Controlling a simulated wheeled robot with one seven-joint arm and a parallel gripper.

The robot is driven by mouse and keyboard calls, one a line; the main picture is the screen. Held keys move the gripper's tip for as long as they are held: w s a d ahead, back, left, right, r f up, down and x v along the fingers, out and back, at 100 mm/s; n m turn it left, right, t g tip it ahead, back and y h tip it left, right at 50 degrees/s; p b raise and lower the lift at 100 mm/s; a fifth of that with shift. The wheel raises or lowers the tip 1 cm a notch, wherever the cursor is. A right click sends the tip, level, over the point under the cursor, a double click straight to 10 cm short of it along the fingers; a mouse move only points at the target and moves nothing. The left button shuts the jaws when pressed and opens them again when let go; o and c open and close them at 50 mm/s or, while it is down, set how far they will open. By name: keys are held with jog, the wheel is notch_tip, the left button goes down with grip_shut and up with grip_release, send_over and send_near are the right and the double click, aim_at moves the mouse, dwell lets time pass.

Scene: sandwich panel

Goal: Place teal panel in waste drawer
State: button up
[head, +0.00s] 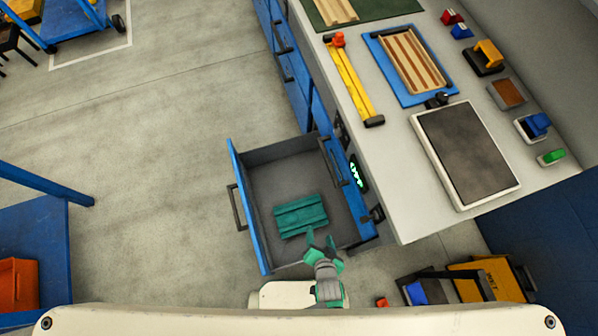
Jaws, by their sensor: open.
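The teal panel (300,215) lies flat on the floor of the open waste drawer (262,185), toward its front right in the picture. The drawer is blue outside and grey inside, and it is pulled out from the blue cabinet. My gripper (321,237) is open, with green fingertips over the drawer's near side. Its fingers are just below the panel in the picture and hold nothing. I cannot tell the exact gap between the fingertips and the panel.
The white worktop (400,165) holds a dark pad (465,152), a yellow bar (352,82), and a blue tray (383,57) with a striped wooden panel. Coloured blocks line its far edge. A blue cart (55,240) stands left. The floor between cart and drawer is clear.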

jog(key=s+a+r+n+t, duration=0.1)
jog(key=a+r+n+t, duration=0.1)
jog(key=r, duration=0.9)
jog(key=s+a+r+n+t, duration=0.2)
jog(key=a+r, duration=0.1)
jog(key=r, duration=0.8)
jog(key=s+a+r+n+t, duration=0.2)
jog(key=r, duration=0.9)
jog(key=shift+a+r+t, duration=0.25)
jog(key=shift+t, duration=0.05)
